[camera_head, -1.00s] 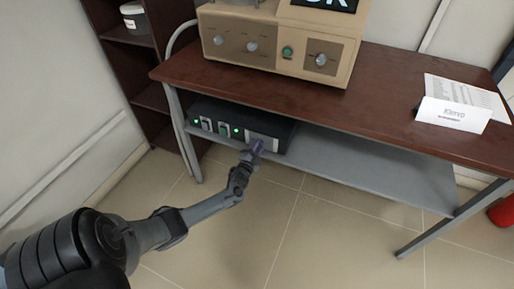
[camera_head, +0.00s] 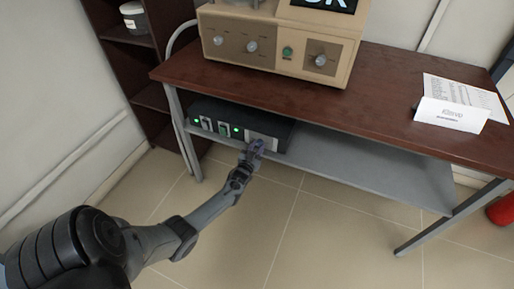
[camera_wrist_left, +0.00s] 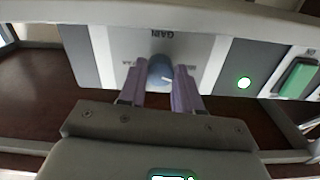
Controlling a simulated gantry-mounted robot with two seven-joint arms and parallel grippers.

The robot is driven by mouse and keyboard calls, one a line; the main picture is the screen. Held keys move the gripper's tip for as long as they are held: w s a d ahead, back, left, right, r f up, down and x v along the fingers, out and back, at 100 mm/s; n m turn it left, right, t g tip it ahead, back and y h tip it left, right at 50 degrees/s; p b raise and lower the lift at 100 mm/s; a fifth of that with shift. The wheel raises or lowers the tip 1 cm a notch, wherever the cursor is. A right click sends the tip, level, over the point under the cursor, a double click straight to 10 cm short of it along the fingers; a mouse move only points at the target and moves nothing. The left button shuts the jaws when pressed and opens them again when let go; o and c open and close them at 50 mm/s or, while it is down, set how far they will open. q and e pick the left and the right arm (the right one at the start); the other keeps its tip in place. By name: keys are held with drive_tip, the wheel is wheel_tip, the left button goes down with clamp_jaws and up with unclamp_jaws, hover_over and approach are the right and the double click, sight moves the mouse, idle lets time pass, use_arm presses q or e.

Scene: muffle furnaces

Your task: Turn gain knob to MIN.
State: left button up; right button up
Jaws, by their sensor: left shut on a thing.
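The gain knob (camera_wrist_left: 159,68) is a round blue-grey knob with a short white pointer mark, on a light panel (camera_wrist_left: 195,48) of the black control box (camera_head: 268,128). The word GAIN appears upside down above it in the left wrist view, and partly hidden lettering shows on both sides. The pointer mark slants toward the right of that view. My left gripper (camera_wrist_left: 160,88) has its purple fingers on either side of the knob and is shut on it. In the head view the left gripper (camera_head: 256,147) covers the knob. My right gripper is not in view.
The box stands on the grey lower shelf (camera_head: 365,168) under the brown tabletop (camera_head: 400,98). Lit green indicators and a green switch (camera_wrist_left: 296,77) sit beside the gain panel. A beige instrument (camera_head: 275,50) stands above. The shelf right of the box is clear.

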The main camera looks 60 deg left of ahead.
use_arm(q)
drive_tip(key=n, duration=0.3)
drive_tip(key=shift+n, duration=0.3)
idle(0.3)
drive_tip(key=o, duration=1)
drive_tip(key=shift+o, duration=0.2)
